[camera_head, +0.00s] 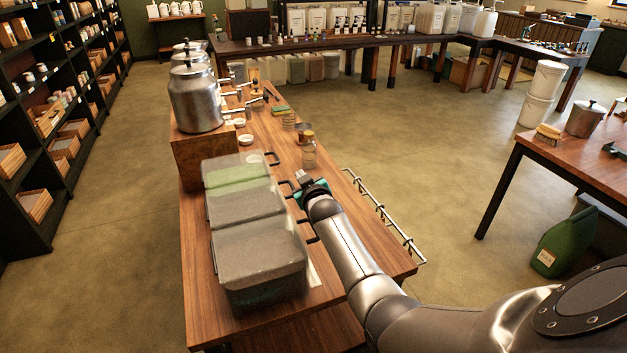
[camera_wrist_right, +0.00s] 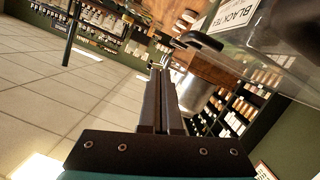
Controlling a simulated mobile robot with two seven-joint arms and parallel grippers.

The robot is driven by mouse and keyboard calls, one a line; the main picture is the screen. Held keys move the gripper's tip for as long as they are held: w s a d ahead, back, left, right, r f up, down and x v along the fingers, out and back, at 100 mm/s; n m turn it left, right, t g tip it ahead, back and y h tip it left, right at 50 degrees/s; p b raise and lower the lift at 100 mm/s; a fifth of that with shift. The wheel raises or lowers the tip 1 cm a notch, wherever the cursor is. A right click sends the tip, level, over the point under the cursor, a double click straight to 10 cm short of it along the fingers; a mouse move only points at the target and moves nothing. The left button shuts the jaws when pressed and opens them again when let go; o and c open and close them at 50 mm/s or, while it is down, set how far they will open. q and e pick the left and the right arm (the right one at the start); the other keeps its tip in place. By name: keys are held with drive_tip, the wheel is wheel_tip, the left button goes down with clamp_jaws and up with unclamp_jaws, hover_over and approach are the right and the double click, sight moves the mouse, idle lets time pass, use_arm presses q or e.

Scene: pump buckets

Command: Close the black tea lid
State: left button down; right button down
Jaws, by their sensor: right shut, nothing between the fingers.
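Three clear bins stand in a row on the wooden table: a far one with green contents (camera_head: 236,174), a middle one (camera_head: 244,203) and a near one (camera_head: 262,255). Their lids look down, with black handles on the right side. In the right wrist view a clear bin (camera_wrist_right: 285,62) carries a BLACK TEA label (camera_wrist_right: 232,14), with a black handle (camera_wrist_right: 199,41) beside it. I cannot tell from the head view which bin it is. My right gripper (camera_head: 306,181) is shut and empty, close beside the middle bin's handle. My left gripper is not in view.
Metal urns (camera_head: 196,98) stand on a wooden box (camera_head: 203,152) behind the bins. Small jars (camera_head: 308,153) stand to the right of the bins. A metal rail (camera_head: 384,214) runs along the table's right edge. Open floor lies to the right.

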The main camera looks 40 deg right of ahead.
drive_tip(key=d+p+v, duration=0.1)
drive_tip(key=p+v, duration=0.1)
drive_tip(key=v, duration=0.6)
drive_tip(key=shift+s+a+r, duration=0.1)
drive_tip(key=shift+r, duration=0.05)
